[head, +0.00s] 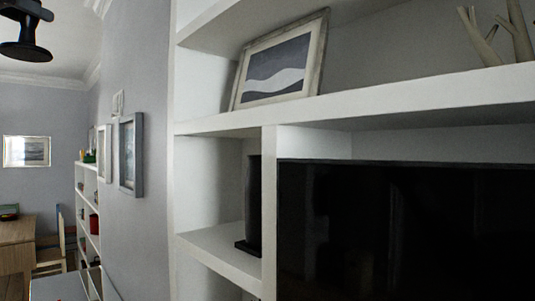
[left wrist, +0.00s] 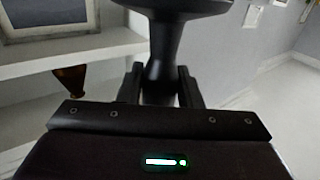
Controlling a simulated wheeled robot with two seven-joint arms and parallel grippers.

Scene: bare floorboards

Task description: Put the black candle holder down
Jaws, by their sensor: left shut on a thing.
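The black candle holder (left wrist: 165,45) has a narrow waist and a wide flared end. In the left wrist view it stands between the two fingers of my left gripper (left wrist: 160,78), which is shut on it. In the head view the candle holder (head: 26,50) shows in the top left corner, in the air, with a wide round disc at its lower end. It is cut off by the picture edge, and the gripper fingers are hard to make out there. My right gripper is in neither view.
A white shelf unit (head: 370,105) fills the right, holding a framed picture (head: 280,62), a branching ornament (head: 490,38), a dark upright object (head: 253,205) and a large black screen (head: 400,230). A wooden table (head: 17,245) and chair stand far left. A brown vase-like thing (left wrist: 82,82) shows under a shelf.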

